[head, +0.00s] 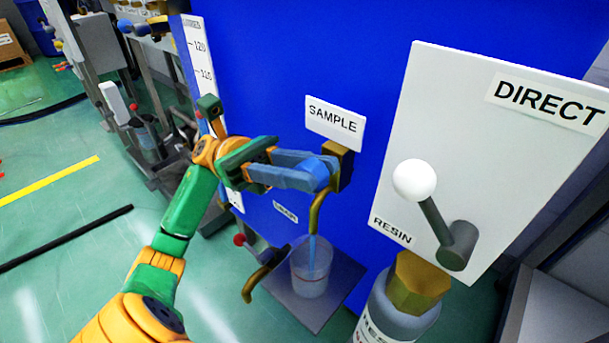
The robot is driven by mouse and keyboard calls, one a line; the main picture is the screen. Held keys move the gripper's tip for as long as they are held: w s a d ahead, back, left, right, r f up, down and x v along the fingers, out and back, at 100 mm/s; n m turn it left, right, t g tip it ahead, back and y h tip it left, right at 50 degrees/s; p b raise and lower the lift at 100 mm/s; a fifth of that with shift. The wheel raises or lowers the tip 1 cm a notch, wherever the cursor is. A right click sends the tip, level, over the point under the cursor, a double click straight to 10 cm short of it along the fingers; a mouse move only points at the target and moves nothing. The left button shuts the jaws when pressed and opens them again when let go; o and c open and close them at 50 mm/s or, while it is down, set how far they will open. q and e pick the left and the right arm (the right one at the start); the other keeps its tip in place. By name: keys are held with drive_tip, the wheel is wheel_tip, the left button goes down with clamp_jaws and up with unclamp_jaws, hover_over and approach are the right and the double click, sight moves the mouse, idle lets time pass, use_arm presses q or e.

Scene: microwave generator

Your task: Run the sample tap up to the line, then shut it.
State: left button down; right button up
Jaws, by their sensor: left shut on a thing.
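The sample tap (343,165) is a brass fitting on the blue panel under a SAMPLE label (335,122), with a curved brass spout (316,208) pointing down. My left gripper (318,171) is shut on the tap's handle, which its blue-grey fingers mostly hide. A thin bluish stream (312,250) runs from the spout into a clear beaker (299,275). The beaker stands upright on a grey shelf (325,306) below. Some liquid seems to be in the beaker; its level against a line is too small to tell. My right gripper is out of view.
A second brass tap (262,274) with a red knob sits left of the beaker. A white DIRECT/RESIN board (462,110) with a white-knobbed lever (432,206) stands at right, above a RESIN cylinder (385,318). A level scale (200,70) is behind my left arm.

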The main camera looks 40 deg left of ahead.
use_arm(q)
drive_tip(key=c, duration=1)
unclamp_jaws()
drive_tip(key=shift+o, duration=0.2)
drive_tip(key=v, duration=0.7)
